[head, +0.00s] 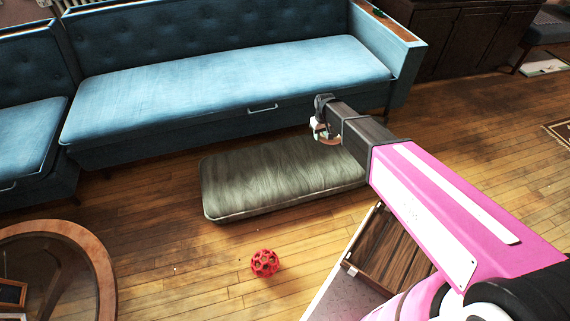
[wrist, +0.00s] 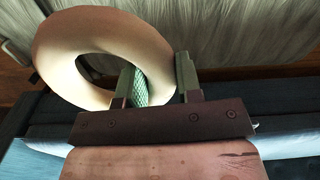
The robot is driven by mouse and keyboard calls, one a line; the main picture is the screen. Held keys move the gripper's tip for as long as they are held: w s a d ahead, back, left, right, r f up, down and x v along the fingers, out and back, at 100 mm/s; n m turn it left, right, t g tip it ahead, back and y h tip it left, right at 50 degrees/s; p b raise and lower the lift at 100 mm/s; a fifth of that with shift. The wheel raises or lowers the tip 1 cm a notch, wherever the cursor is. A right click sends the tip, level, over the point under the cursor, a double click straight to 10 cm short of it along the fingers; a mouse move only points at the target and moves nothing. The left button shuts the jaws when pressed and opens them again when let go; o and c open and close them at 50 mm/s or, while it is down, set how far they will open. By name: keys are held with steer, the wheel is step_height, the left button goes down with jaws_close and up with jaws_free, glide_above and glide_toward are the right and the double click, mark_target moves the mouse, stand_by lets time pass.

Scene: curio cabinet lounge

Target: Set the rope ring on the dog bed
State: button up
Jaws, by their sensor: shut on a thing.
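The rope ring (wrist: 60,45) is a smooth cream-tan ring in the wrist view. My gripper (wrist: 158,78) is shut on one side of it, with one finger through the hole and the other outside. In the head view my gripper (head: 322,115) is at the far end of my arm, and a small part of the ring (head: 330,138) shows below it. The dog bed (head: 270,182) is a flat grey-green cushion on the floor. The ring appears over its far right part; any gap is hard to judge. The bed also shows in the wrist view (wrist: 240,35).
A blue sofa (head: 230,85) stands right behind the bed. A red lattice ball (head: 264,262) lies on the wood floor in front of the bed. A round wooden table (head: 103,265) is at lower left. The bed's left and middle are clear.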

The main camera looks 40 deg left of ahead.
steer(key=s+a+f+n, duration=0.4)
steer(key=s+a+f, duration=0.8)
steer(key=s+f, duration=0.35)
glide_above(290, 169)
step_height(290, 169, down, 7)
steer(key=shift+w+r, duration=0.1)
steer(key=shift+f, duration=2.1)
steer(key=shift+f, duration=0.1)
steer(key=o, duration=1)
step_height(290, 169, up, 12)
